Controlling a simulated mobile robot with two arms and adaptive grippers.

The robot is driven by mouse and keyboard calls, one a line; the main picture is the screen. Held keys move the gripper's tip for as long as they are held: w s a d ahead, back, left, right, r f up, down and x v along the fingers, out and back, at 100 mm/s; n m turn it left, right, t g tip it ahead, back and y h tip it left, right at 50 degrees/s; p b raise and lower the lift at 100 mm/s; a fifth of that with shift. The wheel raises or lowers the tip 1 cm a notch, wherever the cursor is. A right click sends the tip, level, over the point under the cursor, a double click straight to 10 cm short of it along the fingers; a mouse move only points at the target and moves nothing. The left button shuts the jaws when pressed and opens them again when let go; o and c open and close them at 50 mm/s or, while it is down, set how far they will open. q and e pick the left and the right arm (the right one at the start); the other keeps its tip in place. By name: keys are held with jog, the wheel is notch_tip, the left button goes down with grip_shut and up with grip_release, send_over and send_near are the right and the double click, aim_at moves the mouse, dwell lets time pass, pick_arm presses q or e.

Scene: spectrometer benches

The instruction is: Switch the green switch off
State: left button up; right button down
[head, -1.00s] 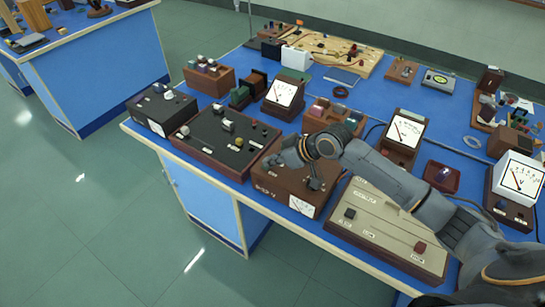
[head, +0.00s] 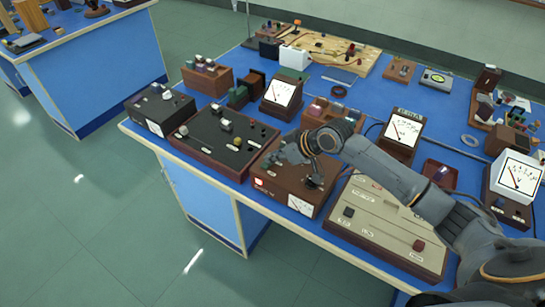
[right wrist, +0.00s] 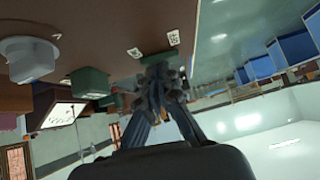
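The brown box (head: 285,196) with a white dial stands at the front of the blue bench, and my right gripper (head: 279,158) is over its back left part. In the right wrist view, a small green switch (right wrist: 157,57) sits on a brown surface between two white labels. The fingertips of my right gripper (right wrist: 162,78) are close together right at this switch; whether they touch it cannot be told. No object shows between them. My left gripper is out of view.
A black panel box (head: 222,140) stands left of the brown box and a beige panel box (head: 380,228) right of it, both close by. White-faced meters (head: 282,92) and (head: 403,131) stand behind. In the wrist view, a pale round knob (right wrist: 30,58) is nearby.

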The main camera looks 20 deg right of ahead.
notch_tip(320, 180, up, 5)
jog(key=p, duration=0.5)
jog(key=shift+w+d, duration=0.1)
jog(key=shift+d, duration=0.05)
jog(key=shift+s+d+r+b, duration=0.1)
jog(key=shift+s+d+b, duration=0.45)
jog(key=shift+d+b, duration=0.15)
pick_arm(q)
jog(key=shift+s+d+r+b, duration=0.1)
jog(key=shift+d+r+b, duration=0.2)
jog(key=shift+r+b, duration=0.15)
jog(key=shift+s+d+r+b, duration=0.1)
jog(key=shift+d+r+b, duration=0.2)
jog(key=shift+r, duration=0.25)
pick_arm(e)
jog(key=v, duration=0.8)
jog(key=shift+a, duration=0.2)
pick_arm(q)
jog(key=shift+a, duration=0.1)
pick_arm(e)
jog(key=shift+r, duration=0.15)
